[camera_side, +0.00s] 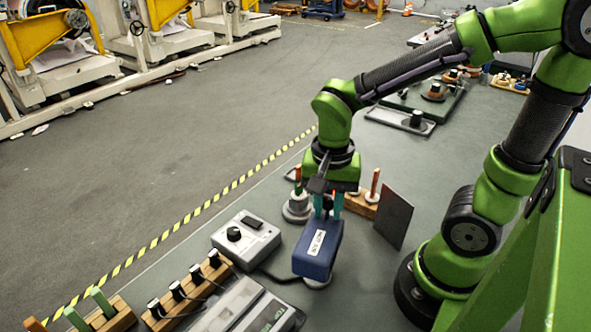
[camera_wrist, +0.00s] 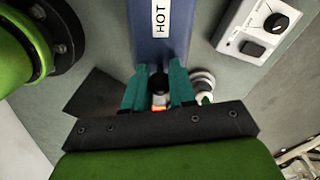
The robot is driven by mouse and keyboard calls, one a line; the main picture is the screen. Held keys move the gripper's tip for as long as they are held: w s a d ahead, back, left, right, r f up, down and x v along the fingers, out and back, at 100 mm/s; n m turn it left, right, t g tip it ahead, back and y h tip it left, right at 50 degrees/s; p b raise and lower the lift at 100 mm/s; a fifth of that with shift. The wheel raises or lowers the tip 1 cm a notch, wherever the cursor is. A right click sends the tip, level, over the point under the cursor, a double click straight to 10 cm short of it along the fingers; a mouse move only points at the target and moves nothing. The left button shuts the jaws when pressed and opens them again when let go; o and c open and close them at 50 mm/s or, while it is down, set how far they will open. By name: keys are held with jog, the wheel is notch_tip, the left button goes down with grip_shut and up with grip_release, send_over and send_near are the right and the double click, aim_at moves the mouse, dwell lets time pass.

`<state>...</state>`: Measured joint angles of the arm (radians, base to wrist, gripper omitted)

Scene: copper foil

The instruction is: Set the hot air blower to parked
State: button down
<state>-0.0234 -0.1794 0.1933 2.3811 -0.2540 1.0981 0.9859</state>
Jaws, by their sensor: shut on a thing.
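The hot air blower (camera_side: 318,250) is a blue box with a white HOT AIR label, at the lower middle of the side view. In the wrist view the blower (camera_wrist: 150,45) runs up from my fingers to the top edge. My gripper (camera_side: 328,206) points down at its back end. Its teal fingers (camera_wrist: 158,88) are shut on a dark rounded part there, probably the blower's handle. A small orange-red patch shows between the fingers. A round grey piece (camera_side: 318,283) shows under the blower; I cannot tell whether they touch.
A white control box (camera_side: 246,238) with a black knob stands left of the blower, with a cable between. A dark upright plate (camera_side: 396,214) is close on the right. A round grey stand (camera_side: 297,209) and wooden block (camera_side: 358,206) are behind. A wooden rack (camera_side: 190,290) is front left.

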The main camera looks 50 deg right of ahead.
aim_at(340, 226)
jog(key=s+m, duration=0.1)
jog(key=m, duration=0.3)
jog(key=shift+s+d, duration=0.1)
jog(key=shift+s, duration=0.3)
jog(key=shift+s+m, duration=0.3)
jog(key=shift+m, duration=0.65)
jog(key=shift+s+m, duration=0.3)
jog(key=shift+m, duration=0.65)
jog(key=shift+a, duration=0.2)
jog(key=c, duration=1)
grip_release()
jog(key=shift+s, duration=0.1)
jog(key=shift+r, duration=0.15)
notch_tip(340, 226, up, 17)
jog(key=shift+f, duration=0.2)
